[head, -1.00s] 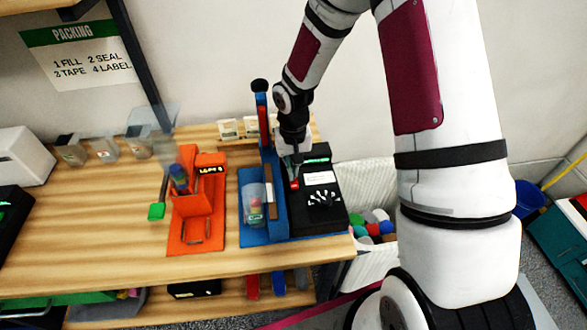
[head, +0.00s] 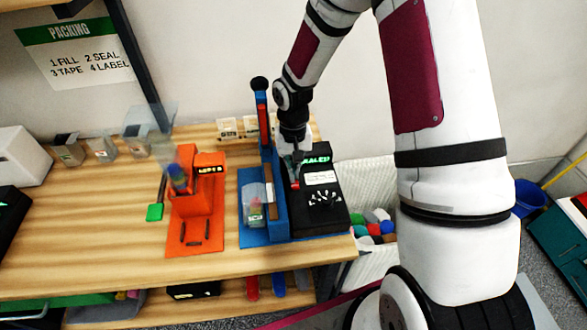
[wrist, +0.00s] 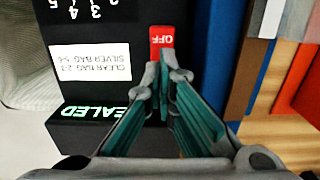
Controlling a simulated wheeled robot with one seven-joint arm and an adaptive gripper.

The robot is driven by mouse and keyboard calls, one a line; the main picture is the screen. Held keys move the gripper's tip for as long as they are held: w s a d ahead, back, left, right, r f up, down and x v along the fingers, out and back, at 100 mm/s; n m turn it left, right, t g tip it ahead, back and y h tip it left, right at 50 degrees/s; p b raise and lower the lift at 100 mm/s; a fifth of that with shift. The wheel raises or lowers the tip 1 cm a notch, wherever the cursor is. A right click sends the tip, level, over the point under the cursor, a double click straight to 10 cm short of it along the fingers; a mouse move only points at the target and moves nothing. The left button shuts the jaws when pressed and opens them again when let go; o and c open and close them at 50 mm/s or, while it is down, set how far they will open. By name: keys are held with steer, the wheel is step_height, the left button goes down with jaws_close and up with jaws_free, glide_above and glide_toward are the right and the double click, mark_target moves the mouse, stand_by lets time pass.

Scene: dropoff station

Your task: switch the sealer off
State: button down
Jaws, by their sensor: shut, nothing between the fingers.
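The sealer is a blue press with a black control box (head: 325,215) at its right, on the wooden bench. The box has a dial with white marks (head: 323,197), a white label (head: 320,177) and a green lit display (head: 316,158). In the wrist view the display reads "...ALED" (wrist: 92,112), its start partly hidden by my gripper. A red switch marked OFF (wrist: 162,42) sits on the box's edge beside the blue press. My gripper (wrist: 162,70) is shut and empty, its fingertips right at the switch; I cannot tell whether they touch it. In the head view it is above the box (head: 293,180).
An orange machine (head: 200,210) with a green-ended lever stands to the left. A white basket (head: 370,260) of coloured items stands right of the bench.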

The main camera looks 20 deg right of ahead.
steer(key=shift+s+a+r+p, duration=0.1)
steer(key=shift+s+r+p, duration=0.25)
steer(key=shift+s, duration=0.15)
step_height(320, 180, up, 12)
steer(key=shift+w, duration=0.45)
stand_by(0.4)
